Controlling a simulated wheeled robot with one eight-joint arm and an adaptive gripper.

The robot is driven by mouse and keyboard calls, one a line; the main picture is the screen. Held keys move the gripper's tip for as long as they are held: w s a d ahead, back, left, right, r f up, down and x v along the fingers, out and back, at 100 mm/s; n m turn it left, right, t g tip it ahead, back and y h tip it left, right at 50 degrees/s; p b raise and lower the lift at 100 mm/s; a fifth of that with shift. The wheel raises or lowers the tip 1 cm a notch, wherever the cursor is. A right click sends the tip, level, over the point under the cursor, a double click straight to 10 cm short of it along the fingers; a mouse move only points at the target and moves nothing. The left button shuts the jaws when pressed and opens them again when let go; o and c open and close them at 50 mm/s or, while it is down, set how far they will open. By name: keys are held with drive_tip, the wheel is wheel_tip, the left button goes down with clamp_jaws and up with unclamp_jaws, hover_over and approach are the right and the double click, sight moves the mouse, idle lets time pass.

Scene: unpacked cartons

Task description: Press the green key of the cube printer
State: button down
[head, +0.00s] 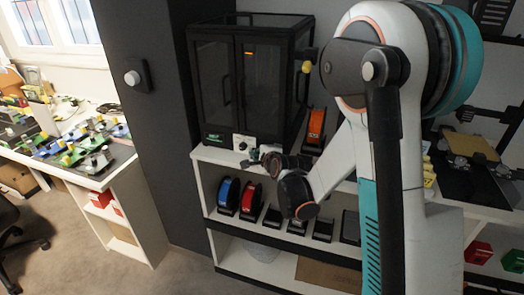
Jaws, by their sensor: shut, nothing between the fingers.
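The cube printer (237,90) is a black box-shaped machine with dark glazed double doors, standing on the top of a white shelf unit. A pale control panel (245,143) with a round knob sits low on its front edge. A small green patch (214,137) shows on the lower front at the left; I cannot tell whether it is the key or a label. My gripper (250,158) is shut and empty, just below and in front of the control panel. It appears apart from the printer, but the exact gap is hard to judge.
The white shelf (208,155) runs under the printer, with blue (229,193) and red (251,198) spools below. An orange-and-black object (315,127) stands right of the printer. A dark pillar (145,110) and a cluttered bench lie left. Open floor (125,272) is at lower left.

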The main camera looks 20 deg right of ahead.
drive_tip(key=shift+w+d, duration=0.25)
drive_tip(key=shift+w, duration=0.15)
idle(0.8)
drive_tip(key=shift+s, duration=0.1)
drive_tip(key=shift+s+a, duration=0.5)
drive_tip(key=shift+s, duration=0.15)
drive_tip(key=s+a, duration=0.1)
drive_tip(key=s, duration=0.1)
drive_tip(key=s+a+b, duration=0.1)
drive_tip(key=s+a, duration=0.1)
idle(0.6)
drive_tip(key=shift+s, duration=0.1)
idle(0.4)
